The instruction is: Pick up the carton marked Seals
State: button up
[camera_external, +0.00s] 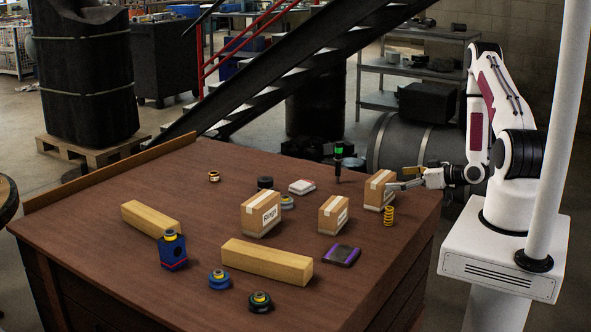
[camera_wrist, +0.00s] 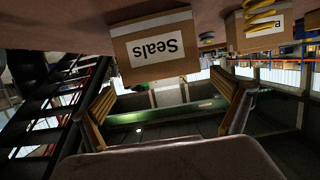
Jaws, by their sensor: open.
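The carton marked Seals (camera_wrist: 156,46) shows upside down at the top middle of the wrist view, its label facing me. In the external view, this small brown carton (camera_external: 376,190) stands upright near the table's right edge, with pale tape across its top. My gripper (camera_external: 397,186) is open and points left, right by the carton's label side. In the wrist view my gripper (camera_wrist: 168,108) has its two fingers wide apart with nothing between them. The carton appears beyond and above the fingers in that inverted picture; I cannot tell whether they touch it.
A yellow spring (camera_external: 389,215) stands close in front of the Seals carton. Another carton (camera_external: 333,214) and a larger one (camera_external: 261,214) stand further left. A dark tool with a green top (camera_external: 338,162) stands behind. Wooden blocks (camera_external: 266,261) and small parts lie across the table (camera_external: 110,260).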

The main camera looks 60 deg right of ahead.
aim_at(381, 180)
jog(key=shift+w+f, duration=0.15)
jog(key=shift+w, duration=0.25)
jog(key=shift+w, duration=0.1)
jog(key=shift+x, duration=2.5)
jog(key=c, duration=1.1)
